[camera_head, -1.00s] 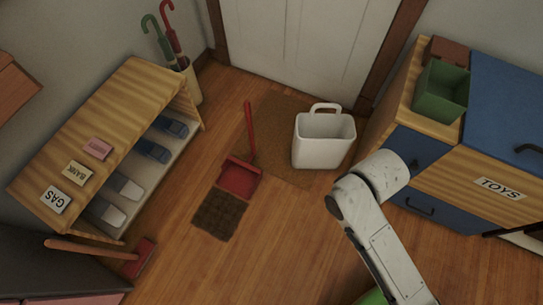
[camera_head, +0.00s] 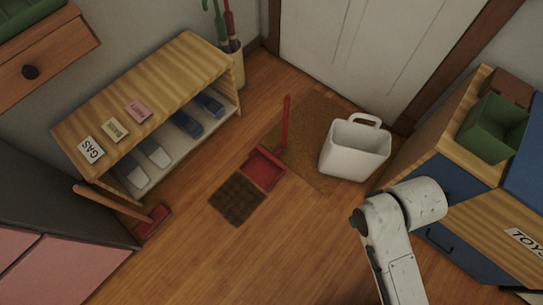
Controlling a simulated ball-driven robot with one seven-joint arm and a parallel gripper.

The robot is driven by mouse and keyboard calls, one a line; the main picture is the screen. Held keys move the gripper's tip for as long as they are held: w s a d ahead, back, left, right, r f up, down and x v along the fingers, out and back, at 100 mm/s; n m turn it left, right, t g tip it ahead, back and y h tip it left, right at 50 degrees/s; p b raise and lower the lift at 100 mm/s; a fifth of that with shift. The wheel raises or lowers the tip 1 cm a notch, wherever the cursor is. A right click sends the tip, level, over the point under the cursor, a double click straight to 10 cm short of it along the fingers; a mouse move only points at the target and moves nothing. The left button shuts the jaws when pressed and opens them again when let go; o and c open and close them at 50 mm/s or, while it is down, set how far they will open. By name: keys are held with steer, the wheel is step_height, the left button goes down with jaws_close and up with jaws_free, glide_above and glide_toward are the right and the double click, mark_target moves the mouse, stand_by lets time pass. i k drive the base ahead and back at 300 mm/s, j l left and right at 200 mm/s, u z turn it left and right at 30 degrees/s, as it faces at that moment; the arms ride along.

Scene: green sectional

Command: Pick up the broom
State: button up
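A broom (camera_head: 154,221) with a red head and an orange-brown wooden handle is at the lower left. Its head is on the wood floor near the shoe shelf's front corner, and its handle slants up to the left against the dark grey furniture side. A red dustpan (camera_head: 264,168) with an upright red handle is on the floor at the centre, beside a dark brown dirt patch (camera_head: 237,201). My white arm shows at the lower right, well apart from the broom. My gripper is not in view.
A wooden shelf (camera_head: 150,85) with shoes and labelled cards stands at the left. A white bin (camera_head: 354,150) is on the brown doormat (camera_head: 306,122). A toy cabinet (camera_head: 470,220) stands at the right. The floor between the broom and my arm is mostly clear.

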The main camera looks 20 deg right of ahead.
mark_target(150, 223)
steer(key=j+u, duration=0.1)
steer(key=j, duration=0.4)
steer(key=i+j, duration=0.15)
steer(key=j, duration=0.3)
steer(key=j+u, duration=0.15)
steer(key=j, duration=0.35)
steer(key=i+j, duration=0.15)
steer(key=j, duration=0.3)
steer(key=i+j+u, duration=0.15)
steer(key=j, duration=0.3)
